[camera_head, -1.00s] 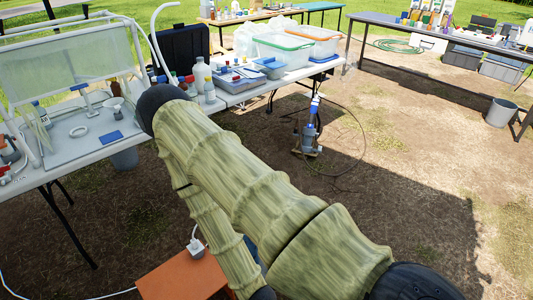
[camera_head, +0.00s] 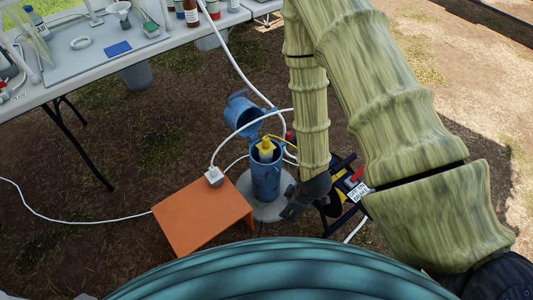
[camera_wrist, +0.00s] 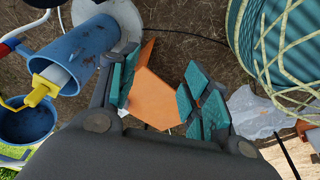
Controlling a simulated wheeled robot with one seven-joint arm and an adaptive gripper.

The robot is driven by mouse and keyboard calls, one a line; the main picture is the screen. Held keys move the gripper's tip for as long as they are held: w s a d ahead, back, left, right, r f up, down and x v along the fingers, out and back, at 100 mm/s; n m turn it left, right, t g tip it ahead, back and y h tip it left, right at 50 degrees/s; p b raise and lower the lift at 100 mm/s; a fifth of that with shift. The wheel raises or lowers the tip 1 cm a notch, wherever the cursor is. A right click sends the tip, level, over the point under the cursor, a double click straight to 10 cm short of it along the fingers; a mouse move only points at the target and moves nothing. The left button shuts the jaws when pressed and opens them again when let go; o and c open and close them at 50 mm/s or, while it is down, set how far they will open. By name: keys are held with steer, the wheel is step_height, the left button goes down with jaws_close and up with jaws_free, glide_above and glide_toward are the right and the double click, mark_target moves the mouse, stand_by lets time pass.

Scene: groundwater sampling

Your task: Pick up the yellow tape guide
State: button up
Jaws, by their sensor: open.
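The yellow tape guide (camera_head: 265,148) sits at the open top of an upright blue well pipe (camera_head: 266,178). In the wrist view the yellow tape guide (camera_wrist: 40,92) is at the far left, at the mouth of the blue pipe (camera_wrist: 70,52). My gripper (camera_head: 296,204) hangs just right of the pipe's lower part, below the guide's height. In the wrist view my gripper (camera_wrist: 162,88) is open, its teal-padded fingers apart with nothing held between them. The guide lies outside the fingers, to their left.
A blue hinged cap (camera_head: 243,116) stands open behind the pipe. An orange stool (camera_head: 203,217) with a white plug (camera_head: 214,176) is close on the left, with white cable around. A reel on a dark frame (camera_head: 342,190) stands right of my gripper. A white table (camera_head: 60,82) is behind.

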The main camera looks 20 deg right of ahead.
steer(key=w+f+n+t+b, duration=0.1)
steer(key=w+f+n+b, duration=0.1)
steer(key=w+n+b, duration=0.6)
steer(key=n+t+b, duration=0.3)
steer(key=n+b, duration=1.4)
steer(key=n, duration=0.5)
glide_toward(267, 139)
steer(key=shift+y, duration=0.3)
steer(key=shift+b+x, duration=0.8)
steer(key=shift+x, duration=2.5)
steer(key=b+x, duration=0.1)
steer(key=x, duration=0.2)
steer(key=b+x, duration=0.1)
steer(key=shift+d+f+b, duration=0.25)
steer(key=shift+f+b, duration=0.05)
steer(key=shift+w+a+f, duration=0.1)
steer(key=shift+w+f, duration=0.15)
steer(key=shift+r, duration=0.1)
